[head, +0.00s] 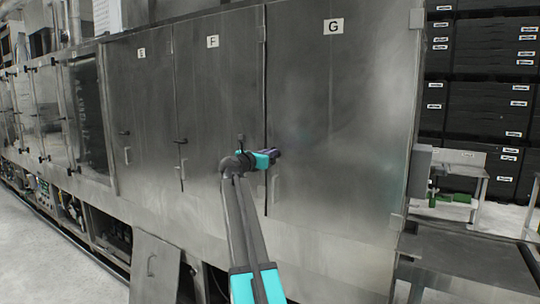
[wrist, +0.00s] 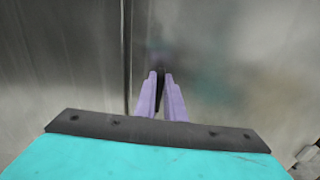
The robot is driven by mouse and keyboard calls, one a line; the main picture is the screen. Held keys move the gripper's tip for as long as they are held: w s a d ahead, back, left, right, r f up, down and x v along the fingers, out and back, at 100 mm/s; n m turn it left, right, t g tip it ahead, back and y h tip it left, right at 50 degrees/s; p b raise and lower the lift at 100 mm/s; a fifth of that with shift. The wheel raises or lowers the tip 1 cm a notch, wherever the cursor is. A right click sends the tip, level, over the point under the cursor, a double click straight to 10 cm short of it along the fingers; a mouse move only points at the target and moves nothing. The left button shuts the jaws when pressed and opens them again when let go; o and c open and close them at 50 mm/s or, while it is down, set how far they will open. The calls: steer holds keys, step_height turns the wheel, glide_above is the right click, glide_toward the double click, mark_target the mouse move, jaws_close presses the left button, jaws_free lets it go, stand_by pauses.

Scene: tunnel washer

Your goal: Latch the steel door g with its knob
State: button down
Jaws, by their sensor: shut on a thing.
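The steel door g (head: 345,120) is the large panel under the letter G in the head view, and it sits flush with the panels beside it. In the wrist view, the door (wrist: 225,75) fills the right side, with its edge seam just left of my fingers. My gripper (head: 277,154) is at the door's left edge, above the door's handle (head: 275,188). In the wrist view, my gripper's purple fingers (wrist: 162,80) are close together on a small dark thing between their tips, apparently the knob (wrist: 161,86). Most of the knob is hidden by the fingers.
Door F (head: 215,100) and door E (head: 140,90) stand shut to the left, with dark knobs and handles. A loose panel (head: 155,268) leans low at the front. A steel table (head: 465,255) and dark crates (head: 490,75) are at the right.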

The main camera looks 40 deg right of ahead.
steer(key=shift+f, duration=0.1)
steer(key=m+b, duration=0.3)
steer(key=b, duration=0.1)
steer(key=m+b, duration=0.1)
steer(key=m, duration=0.1)
steer(key=shift+s+d+f+m+b, duration=0.15)
steer(key=shift+s+f+m+b, duration=0.15)
steer(key=shift+s+b, duration=0.1)
steer(key=shift+s+f+m+b, duration=0.15)
steer(key=shift+f+m+b, duration=0.05)
steer(key=shift+m+b, duration=1.8)
steer(key=shift+s+f+m+b, duration=0.15)
steer(key=shift+m+b, duration=1.85)
steer(key=shift+b, duration=0.05)
steer(key=shift+s+f+m+b, duration=0.15)
steer(key=shift+f+m+b, duration=0.05)
steer(key=shift+m+b, duration=1.8)
steer(key=c, duration=1.8)
jaws_free()
steer(key=shift+c, duration=0.2)
